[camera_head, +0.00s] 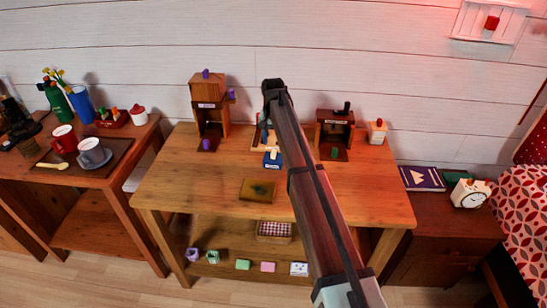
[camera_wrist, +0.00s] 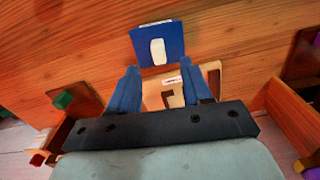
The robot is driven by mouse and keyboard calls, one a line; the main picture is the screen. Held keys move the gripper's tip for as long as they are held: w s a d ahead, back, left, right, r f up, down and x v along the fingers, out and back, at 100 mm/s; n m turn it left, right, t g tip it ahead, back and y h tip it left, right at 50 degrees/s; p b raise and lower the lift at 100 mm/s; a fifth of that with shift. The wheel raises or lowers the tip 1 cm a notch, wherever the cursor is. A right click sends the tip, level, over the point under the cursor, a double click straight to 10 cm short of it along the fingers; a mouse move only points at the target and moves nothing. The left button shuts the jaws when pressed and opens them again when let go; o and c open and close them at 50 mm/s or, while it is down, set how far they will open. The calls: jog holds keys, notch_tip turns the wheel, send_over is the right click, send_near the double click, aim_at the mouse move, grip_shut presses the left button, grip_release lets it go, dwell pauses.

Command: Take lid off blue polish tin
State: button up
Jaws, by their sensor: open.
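The blue polish tin (camera_head: 272,159) stands on the wooden table, at the front edge of a light wooden holder (camera_head: 258,145). In the wrist view its square blue top (camera_wrist: 144,36) carries a white oblong knob (camera_wrist: 157,50). I cannot make out the seam between lid and tin. My gripper (camera_wrist: 158,69) is open, with its two blue fingers apart and nothing between them but the view of the holder (camera_wrist: 208,72). The tin appears just beyond the fingertips in the wrist view, and no contact shows. In the head view my arm hides most of the gripper.
Small wooden cabinets stand left (camera_head: 206,92) and right (camera_head: 336,128) of the holder. A flat brown block (camera_head: 258,190) lies nearer on the table. A small box with a red top (camera_head: 377,132) stands at the right. The table's front is mostly clear.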

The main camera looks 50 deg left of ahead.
aim_at(274, 151)
jog(key=shift+d+f, duration=0.15)
jog(key=shift+f, duration=2.2)
jog(key=shift+c, duration=0.5)
grip_shut()
